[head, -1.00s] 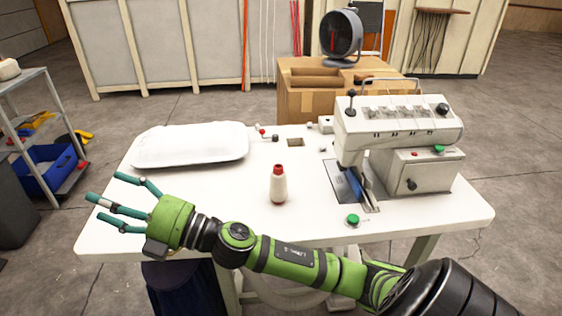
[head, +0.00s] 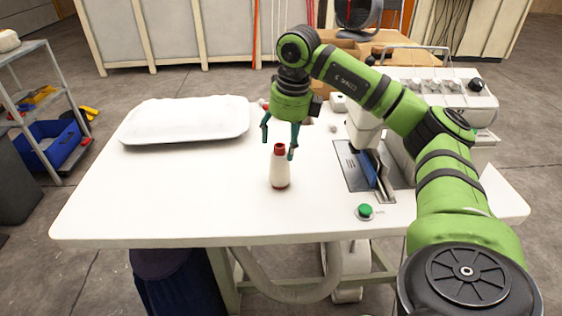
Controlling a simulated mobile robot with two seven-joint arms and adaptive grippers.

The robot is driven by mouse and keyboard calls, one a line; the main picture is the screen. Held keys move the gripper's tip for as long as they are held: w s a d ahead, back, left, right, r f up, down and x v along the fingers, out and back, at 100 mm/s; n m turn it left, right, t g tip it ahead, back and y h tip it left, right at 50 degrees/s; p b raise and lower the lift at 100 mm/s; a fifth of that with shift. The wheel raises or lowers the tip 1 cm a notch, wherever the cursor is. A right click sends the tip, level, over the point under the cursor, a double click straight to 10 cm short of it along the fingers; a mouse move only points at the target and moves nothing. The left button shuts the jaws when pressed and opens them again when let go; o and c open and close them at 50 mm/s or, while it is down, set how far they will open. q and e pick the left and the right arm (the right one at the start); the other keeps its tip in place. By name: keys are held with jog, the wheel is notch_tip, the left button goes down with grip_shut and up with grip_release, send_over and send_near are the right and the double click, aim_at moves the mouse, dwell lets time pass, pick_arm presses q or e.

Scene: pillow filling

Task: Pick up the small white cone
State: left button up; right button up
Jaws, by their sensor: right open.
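The small white cone (head: 280,171) stands upright on the white table (head: 180,195), near its middle. It has a red top and a red band at its base. My right gripper (head: 280,143) points down above the cone, its green fingers spread apart. One finger is to the left of the cone and another is close to the right of its red top. I cannot tell whether that finger touches it. The gripper holds nothing. My left gripper is not in view.
A white pillow (head: 186,119) lies at the table's back left. A sewing machine (head: 438,90) stands on the right, with a green button (head: 365,211) in front of it. A cardboard box (head: 392,53) is behind the table. The table's left and front are clear.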

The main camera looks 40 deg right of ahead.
aim_at(278, 159)
jog(key=shift+w+a+f+p, duration=0.1)
jog(key=shift+f+p, duration=0.1)
jog(key=shift+f, duration=0.2)
jog(key=shift+w+a+f+p, duration=0.1)
jog(key=shift+f+p, duration=0.05)
jog(key=shift+f, duration=0.25)
jog(key=f, duration=0.2)
jog(key=w+f+p, duration=0.1)
jog(key=f, duration=0.1)
jog(key=shift+w+f, duration=0.1)
jog(key=shift+f, duration=0.3)
jog(key=c, duration=1.2)
